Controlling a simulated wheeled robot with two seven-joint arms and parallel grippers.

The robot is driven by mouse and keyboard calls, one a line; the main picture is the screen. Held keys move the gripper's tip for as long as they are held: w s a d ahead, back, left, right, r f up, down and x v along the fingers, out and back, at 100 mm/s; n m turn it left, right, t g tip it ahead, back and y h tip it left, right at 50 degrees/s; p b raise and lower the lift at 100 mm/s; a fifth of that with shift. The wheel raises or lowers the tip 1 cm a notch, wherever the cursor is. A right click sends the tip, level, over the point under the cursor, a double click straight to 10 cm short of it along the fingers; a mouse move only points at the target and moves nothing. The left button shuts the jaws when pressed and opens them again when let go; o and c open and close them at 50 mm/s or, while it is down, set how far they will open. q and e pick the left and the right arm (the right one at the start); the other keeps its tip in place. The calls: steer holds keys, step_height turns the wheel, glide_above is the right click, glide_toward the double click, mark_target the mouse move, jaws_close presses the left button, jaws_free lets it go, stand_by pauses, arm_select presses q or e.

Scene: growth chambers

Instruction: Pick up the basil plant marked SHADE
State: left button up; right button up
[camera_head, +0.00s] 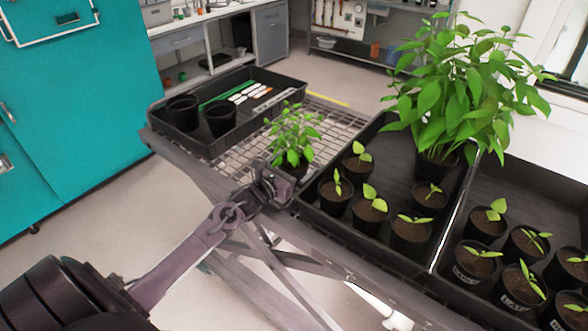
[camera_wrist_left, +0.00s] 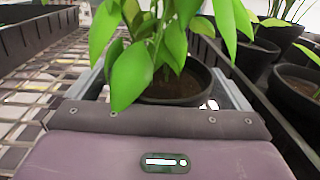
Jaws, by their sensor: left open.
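A small bushy green basil plant (camera_head: 293,133) in a black pot stands on the wire mesh bench top, beside the seedling tray. No SHADE marking can be read on it in either view. My left gripper (camera_head: 277,182) is at the near side of this plant and hides most of its pot. In the left wrist view the plant's leaves (camera_wrist_left: 150,55) hang over the open jaws, and its dark pot (camera_wrist_left: 180,88) is between the two grey fingers. I cannot tell whether either finger touches the pot. My right gripper is not in view.
A black tray with seedling pots (camera_head: 310,214) and a tall leafy plant (camera_head: 462,85) stands just right of the gripper. Another seedling tray (camera_head: 540,185) lies farther right. A black tray (camera_head: 215,150) with empty pots and labels is behind left. Bare mesh (camera_head: 240,155) lies between.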

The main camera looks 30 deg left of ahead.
arm_select(q)
steer(key=c, duration=1.2)
steer(key=shift+r, duration=0.1)
